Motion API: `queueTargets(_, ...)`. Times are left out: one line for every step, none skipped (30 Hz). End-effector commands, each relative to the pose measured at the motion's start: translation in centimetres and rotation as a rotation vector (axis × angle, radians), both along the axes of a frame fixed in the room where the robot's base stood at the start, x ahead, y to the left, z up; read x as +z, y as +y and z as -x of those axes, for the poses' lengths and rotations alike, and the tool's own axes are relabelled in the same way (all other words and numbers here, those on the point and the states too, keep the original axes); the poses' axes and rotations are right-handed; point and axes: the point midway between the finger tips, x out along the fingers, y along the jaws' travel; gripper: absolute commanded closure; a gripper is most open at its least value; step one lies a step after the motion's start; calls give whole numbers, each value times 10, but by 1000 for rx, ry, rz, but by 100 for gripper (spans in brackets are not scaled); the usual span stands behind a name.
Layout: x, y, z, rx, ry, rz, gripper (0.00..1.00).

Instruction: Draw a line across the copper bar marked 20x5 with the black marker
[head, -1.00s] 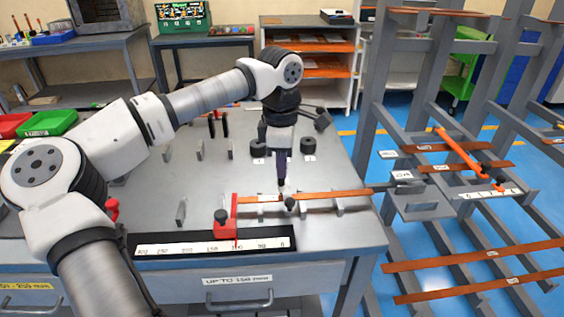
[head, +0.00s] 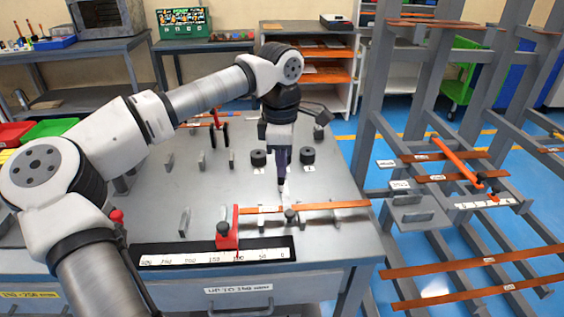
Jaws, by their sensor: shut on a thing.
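My gripper (head: 281,182) points down and is shut on a dark, slim thing, seemingly the black marker (head: 282,187). Its lower tip is just behind the bar in the picture, apart from it. I cannot tell its height above the bench. My fingers and the marker are hard to tell apart.
A red stop (head: 228,234) stands at the bar's left end, behind a black-and-white scale (head: 214,254). A dark knob (head: 291,215) sits at the bar's front. Small upright grey plates stand on the bench. A grey rack (head: 420,190) with copper bars is at right.

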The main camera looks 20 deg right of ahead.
Motion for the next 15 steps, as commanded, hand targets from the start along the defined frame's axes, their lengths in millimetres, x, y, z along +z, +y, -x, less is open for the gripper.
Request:
queueTargets(6,0,0,0,0,0,100)
queueTargets(8,0,0,0,0,0,100)
queueTargets(10,0,0,0,0,0,100)
queueTargets(12,0,0,0,0,0,100)
queueTargets(14,0,0,0,-1,0,100)
queueTargets(16,0,0,0,-1,0,100)
queueTargets(18,0,0,0,-1,0,100)
queueTargets(20,0,0,0,-1,0,100)
queueTargets(22,0,0,0,-1,0,100)
queueTargets(24,0,0,0,-1,0,100)
queueTargets(26,0,0,0,-1,0,100)
queueTargets(28,0,0,0,-1,0,100)
queueTargets(29,0,0,0,-1,0,100)
queueTargets(30,0,0,0,-1,0,100)
queueTargets(31,0,0,0,-1,0,100)
